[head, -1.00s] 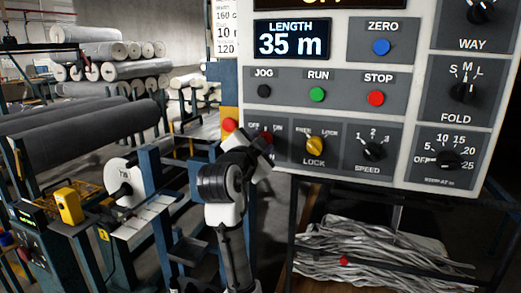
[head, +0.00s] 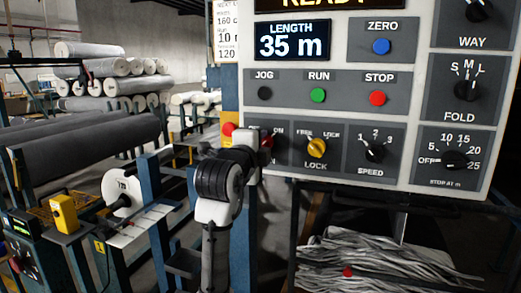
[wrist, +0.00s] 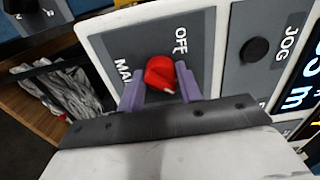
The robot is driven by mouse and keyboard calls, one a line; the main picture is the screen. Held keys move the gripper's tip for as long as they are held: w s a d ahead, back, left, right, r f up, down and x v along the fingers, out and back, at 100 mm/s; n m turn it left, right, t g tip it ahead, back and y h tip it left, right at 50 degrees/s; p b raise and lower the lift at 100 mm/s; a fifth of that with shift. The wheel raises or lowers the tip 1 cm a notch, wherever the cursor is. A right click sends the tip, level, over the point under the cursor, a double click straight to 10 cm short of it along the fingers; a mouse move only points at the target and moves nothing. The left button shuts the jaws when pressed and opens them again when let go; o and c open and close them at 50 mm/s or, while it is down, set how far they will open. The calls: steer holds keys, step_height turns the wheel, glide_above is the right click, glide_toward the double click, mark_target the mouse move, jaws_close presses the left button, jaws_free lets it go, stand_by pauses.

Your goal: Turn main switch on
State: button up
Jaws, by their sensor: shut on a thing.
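The main switch is a red rotary knob (wrist: 160,72) on a grey panel plate, with OFF and part of MAIN readable beside it in the wrist view. In the head view only a red sliver of it (head: 267,141) shows beside my gripper (head: 250,143), near the ON label. My gripper's two purple fingers (wrist: 160,92) are shut on the knob, one on each side. The exact direction of the knob's pointer is hard to tell. The display at the top of the control panel (head: 400,195) reads READY, partly cut off.
The yellow LOCK knob (head: 317,148) and black SPEED knob (head: 375,151) are right of the switch. JOG (head: 265,93), RUN (head: 318,95) and STOP (head: 377,98) buttons sit above. A red button (head: 228,129) is close on the left. Grey rolls (head: 90,135) lie further left.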

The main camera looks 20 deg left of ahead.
stand_by(0.4)
steer(key=o, duration=1)
steer(key=s+b, duration=0.2)
steer(key=s, duration=1.1)
steer(key=shift+s+b, duration=0.35)
steer(key=shift+s, duration=0.05)
